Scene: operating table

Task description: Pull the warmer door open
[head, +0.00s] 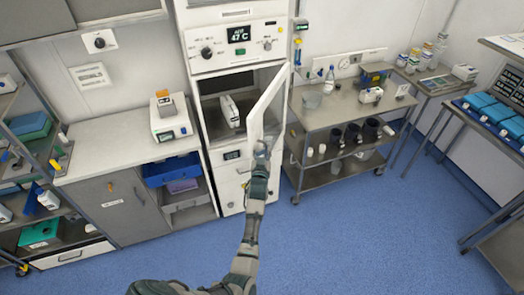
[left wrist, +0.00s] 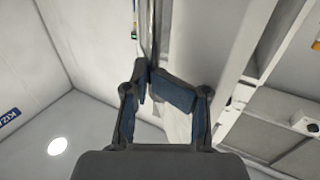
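The warmer (head: 196,58) is a tall white cabinet with a display reading 47 C. Its door (head: 267,106) stands swung out to the right, leaving the chamber open, with a pale item (head: 230,110) inside. My left gripper (head: 262,148) is at the door's lower front end. In the left wrist view the fingers (left wrist: 150,78) are drawn close together at the tips, beside the pale door panel (left wrist: 213,50); they appear shut on a thin part of the door, though the contact is partly hidden. My right gripper is not in view.
A steel cart (head: 335,110) with bottles and dark cups stands right of the door. A counter (head: 110,155) with a small device (head: 170,122) and blue bins (head: 172,170) is on the left. The blue floor (head: 340,235) in front is clear.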

